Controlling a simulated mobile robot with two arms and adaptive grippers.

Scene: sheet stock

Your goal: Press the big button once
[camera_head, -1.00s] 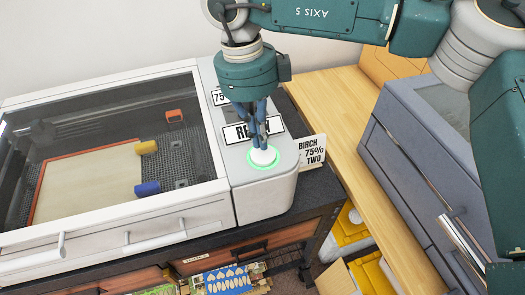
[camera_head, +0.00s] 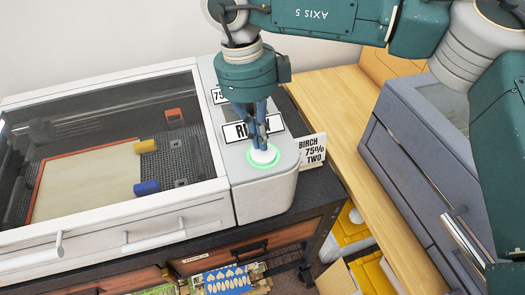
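The big button (camera_head: 263,155) is a white dome with a lit green ring, on the right-hand panel of the white machine (camera_head: 262,195). My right gripper (camera_head: 261,143) points down from above with its blue fingers close together. Its fingertips are at the top of the button and look to touch it, though a small gap cannot be ruled out. Nothing shows between the fingers. The gripper partly hides the label behind the button. My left gripper is out of view.
Under the machine's clear lid lie a pale sheet (camera_head: 88,183), a yellow cylinder (camera_head: 146,146), a blue cylinder (camera_head: 147,188) and an orange piece (camera_head: 174,116). A card (camera_head: 313,152) reading "BIRCH 75% TWO" stands right of the panel. A grey cabinet (camera_head: 415,165) stands at right.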

